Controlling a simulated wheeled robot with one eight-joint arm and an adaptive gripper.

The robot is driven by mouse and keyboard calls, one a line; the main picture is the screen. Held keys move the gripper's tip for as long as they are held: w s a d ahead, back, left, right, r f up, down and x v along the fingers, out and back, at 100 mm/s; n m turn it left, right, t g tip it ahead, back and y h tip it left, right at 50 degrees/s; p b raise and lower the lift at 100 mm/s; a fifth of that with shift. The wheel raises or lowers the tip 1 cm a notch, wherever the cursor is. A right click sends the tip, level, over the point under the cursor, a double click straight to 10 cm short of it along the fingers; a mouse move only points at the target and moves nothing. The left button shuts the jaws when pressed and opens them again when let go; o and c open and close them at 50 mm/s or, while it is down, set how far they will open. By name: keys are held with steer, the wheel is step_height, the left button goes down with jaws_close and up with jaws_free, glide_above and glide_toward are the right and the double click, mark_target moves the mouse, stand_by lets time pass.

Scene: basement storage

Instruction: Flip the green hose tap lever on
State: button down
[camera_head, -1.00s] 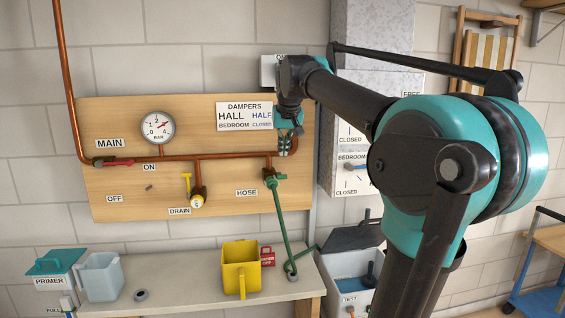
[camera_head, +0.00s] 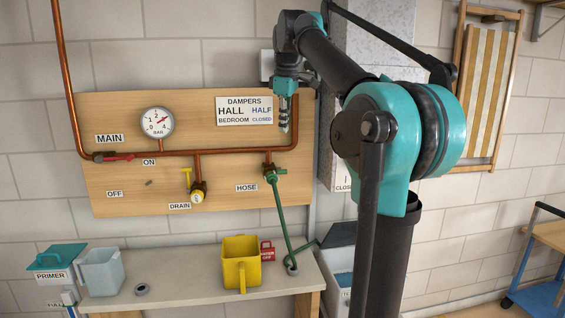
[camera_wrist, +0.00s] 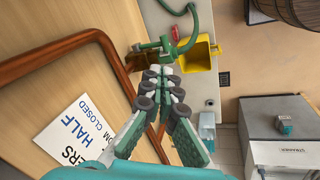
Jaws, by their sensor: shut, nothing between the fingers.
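The green hose tap (camera_head: 271,175) sits on the copper pipe at the right part of the wooden board, beside the HOSE label (camera_head: 247,188). Its short green lever (camera_head: 281,172) points right, and a green hose hangs below it. My gripper (camera_head: 285,129) is above and slightly right of the tap, apart from it in the picture, with its fingers pointing down. In the wrist view, the shut, empty fingers (camera_wrist: 163,72) point toward the green tap (camera_wrist: 157,49). The fingers partly cover the view near the tap, and the gap in depth is hard to judge.
The DAMPERS sign (camera_head: 244,110) is left of my gripper. The red main lever (camera_head: 118,157) and yellow drain tap (camera_head: 198,196) are farther left. A yellow jug (camera_head: 240,263) stands on the bench (camera_head: 195,293) below. A grey duct (camera_head: 372,47) rises behind my arm.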

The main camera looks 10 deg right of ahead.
steer(key=w+f+n, duration=0.1)
steer(key=f+n, duration=0.2)
steer(key=f, duration=0.3)
steer(key=w+f+n+g, duration=0.1)
steer(key=w+f+n, duration=0.1)
steer(key=f, duration=0.5)
steer(key=shift+f+n, duration=0.15)
steer(key=shift+n, duration=0.25)
steer(key=shift+s+f, duration=0.25)
steer(key=shift+f, duration=0.6)
